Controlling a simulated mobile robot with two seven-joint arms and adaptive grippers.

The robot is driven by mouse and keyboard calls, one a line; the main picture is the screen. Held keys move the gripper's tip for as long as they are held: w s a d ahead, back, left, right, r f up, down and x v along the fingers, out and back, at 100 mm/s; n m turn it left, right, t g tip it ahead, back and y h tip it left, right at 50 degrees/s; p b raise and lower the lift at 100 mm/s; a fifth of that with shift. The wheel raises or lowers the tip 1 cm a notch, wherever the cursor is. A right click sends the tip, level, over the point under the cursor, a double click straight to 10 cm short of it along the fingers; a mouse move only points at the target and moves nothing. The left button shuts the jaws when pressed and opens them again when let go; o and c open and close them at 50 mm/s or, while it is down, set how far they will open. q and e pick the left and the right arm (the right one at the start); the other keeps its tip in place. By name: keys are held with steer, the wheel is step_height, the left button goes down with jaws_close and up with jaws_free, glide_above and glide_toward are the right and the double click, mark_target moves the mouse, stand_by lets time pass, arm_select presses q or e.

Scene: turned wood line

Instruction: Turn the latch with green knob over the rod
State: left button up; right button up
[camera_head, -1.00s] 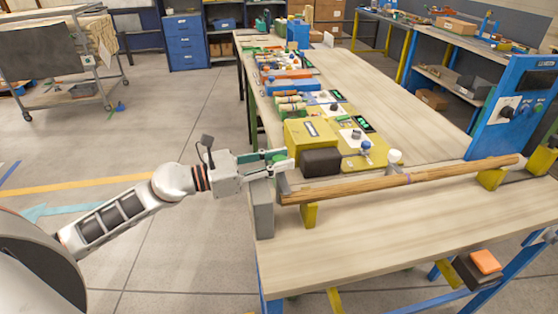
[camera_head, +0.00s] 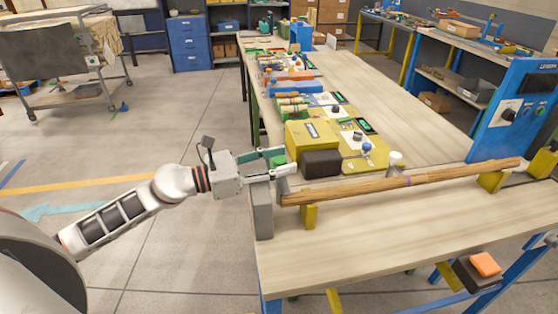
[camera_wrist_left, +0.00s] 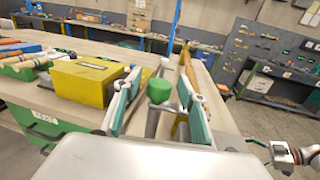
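The green knob (camera_head: 279,161) of the latch stands by the left end of the long wooden rod (camera_head: 400,182). In the left wrist view the knob (camera_wrist_left: 159,91) tops a grey stem (camera_wrist_left: 152,122). My left gripper (camera_head: 282,162) is open with one finger on each side of the knob. In the left wrist view, gaps show between the knob and both fingers. The fingers partly hide the latch in the head view, so its exact angle to the rod is unclear. My right gripper is not in view.
Yellow supports (camera_head: 309,215) carry the rod along the wooden bench (camera_head: 360,240). A yellow box (camera_head: 310,134) and a black block (camera_head: 321,163) stand close behind the gripper. A grey upright block (camera_head: 262,210) is below it. A white knob (camera_head: 395,158) stands behind the rod.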

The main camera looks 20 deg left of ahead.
arm_select(q)
steer(key=v, duration=1.2)
stand_by(0.7)
